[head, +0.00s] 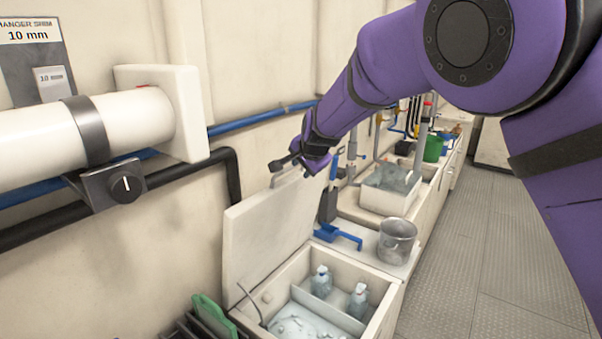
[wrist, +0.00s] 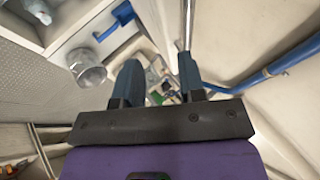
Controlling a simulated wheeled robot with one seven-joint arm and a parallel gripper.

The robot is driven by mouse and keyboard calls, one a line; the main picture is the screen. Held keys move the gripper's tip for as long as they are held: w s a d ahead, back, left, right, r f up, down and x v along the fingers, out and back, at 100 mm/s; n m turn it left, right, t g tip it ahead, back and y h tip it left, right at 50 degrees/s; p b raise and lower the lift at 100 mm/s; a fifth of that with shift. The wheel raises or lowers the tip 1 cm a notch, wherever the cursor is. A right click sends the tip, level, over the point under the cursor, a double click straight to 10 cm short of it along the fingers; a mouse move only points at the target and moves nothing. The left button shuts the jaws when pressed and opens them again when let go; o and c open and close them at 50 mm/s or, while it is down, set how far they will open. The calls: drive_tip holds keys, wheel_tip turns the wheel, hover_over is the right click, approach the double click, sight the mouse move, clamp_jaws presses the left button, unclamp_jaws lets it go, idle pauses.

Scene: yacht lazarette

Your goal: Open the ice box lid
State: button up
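The ice box (head: 385,318) is a cream bin at the bottom centre of the head view. Its flat lid (head: 265,228) stands raised, tilted back towards the wall, so the inside is uncovered. Two pale bottles (head: 321,282) and ice (head: 300,327) show in its compartments. My gripper (head: 284,162) is just above the lid's upper edge in the head view; I cannot tell whether it touches. In the wrist view my gripper (wrist: 157,65) has its two fingers apart, with nothing clearly held between them.
A metal pot (head: 397,241) and a blue scoop (head: 338,236) sit on the ledge beyond the box. A sink-like bin (head: 388,198) and green bucket (head: 433,149) stand farther back. A thick white pipe (head: 50,135) runs along the left wall. The grey floor (head: 490,250) is clear at right.

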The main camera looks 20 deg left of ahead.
drive_tip(key=shift+v, duration=2.6)
drive_tip(key=shift+d, duration=0.1)
